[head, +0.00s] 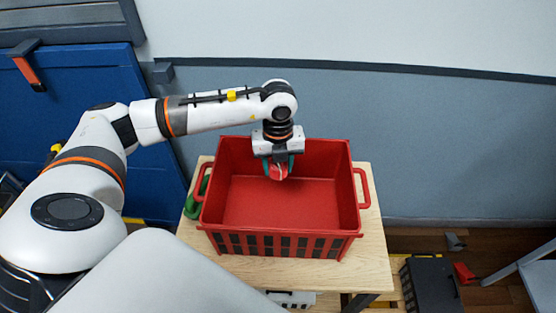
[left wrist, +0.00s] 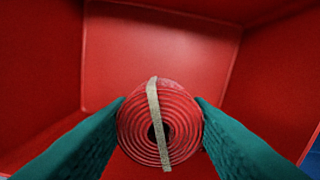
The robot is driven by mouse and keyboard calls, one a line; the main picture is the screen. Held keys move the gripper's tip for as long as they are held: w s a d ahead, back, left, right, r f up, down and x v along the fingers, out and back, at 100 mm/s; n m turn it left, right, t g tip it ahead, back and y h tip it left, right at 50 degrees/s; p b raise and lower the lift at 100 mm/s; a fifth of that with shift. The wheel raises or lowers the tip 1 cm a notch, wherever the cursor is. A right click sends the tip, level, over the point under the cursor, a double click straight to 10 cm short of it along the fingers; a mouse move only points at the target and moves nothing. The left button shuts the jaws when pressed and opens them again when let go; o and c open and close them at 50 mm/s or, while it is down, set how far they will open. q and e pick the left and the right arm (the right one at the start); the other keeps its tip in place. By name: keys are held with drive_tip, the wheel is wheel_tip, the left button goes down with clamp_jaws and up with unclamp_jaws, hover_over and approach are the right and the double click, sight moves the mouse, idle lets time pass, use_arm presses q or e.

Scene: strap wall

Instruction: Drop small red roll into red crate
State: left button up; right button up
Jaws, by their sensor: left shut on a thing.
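The small red roll (head: 278,172) is wound in a spiral, with a beige band across its end. My left gripper (head: 277,165) is shut on it, and the roll hangs over the opening of the red crate (head: 290,246). In the left wrist view the roll (left wrist: 140,130) sits between the two teal fingers of the gripper (left wrist: 160,135), with the crate's floor and walls (left wrist: 160,55) behind it. The crate stands upright on a light wooden table and looks empty inside. My right gripper is not in view.
The wooden table (head: 375,265) has narrow bare strips around the crate. A green thing (head: 193,207) lies by the crate's left handle. A black crate (head: 432,285) and a red object (head: 464,272) are at the lower right. A blue panel (head: 85,135) stands at the left.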

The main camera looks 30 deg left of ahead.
use_arm(q)
drive_tip(key=shift+f, duration=0.45)
drive_tip(key=o, duration=1.1)
drive_tip(key=shift+c, duration=0.2)
drive_tip(key=shift+r, duration=0.15)
wheel_tip(320, 180, up, 12)
drive_tip(key=b, duration=0.2)
